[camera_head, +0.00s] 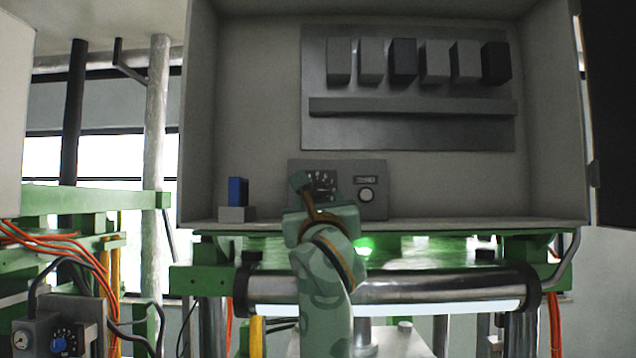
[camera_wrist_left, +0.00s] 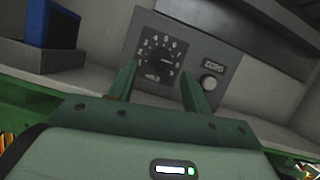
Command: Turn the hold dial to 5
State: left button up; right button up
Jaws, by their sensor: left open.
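A black round dial (camera_wrist_left: 161,58) with a ring of white numerals sits on a grey control panel (camera_wrist_left: 143,30) in the left wrist view. Its setting is too small to read surely, and I see no readable "hold" label. In the head view the panel (camera_head: 377,168) is on the cabinet's back wall, and my gripper partly covers the dial. My left gripper (camera_head: 309,187) is open and empty in front of the panel. In the left wrist view its two fingers (camera_wrist_left: 160,72) point at the panel, one on each side below the dial. Contact with the dial cannot be told.
A round button (camera_head: 366,195) under a "ZERO" label is right of the dial. A blue block on a grey base (camera_head: 237,213) stands left. A metal roller (camera_head: 430,283) runs below the cabinet. A blue knob (camera_head: 59,345) is at lower left.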

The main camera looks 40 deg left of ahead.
aim_at(318, 192)
pick_arm(q)
jog(key=x, duration=0.3)
jog(key=shift+p, duration=0.4)
jog(key=shift+w+a+r, duration=0.15)
jog(key=shift+r, duration=0.05)
jog(key=shift+w, duration=0.1)
jog(key=shift+c, duration=0.3)
jog(key=c, duration=0.9)
jog(key=shift+f, duration=0.1)
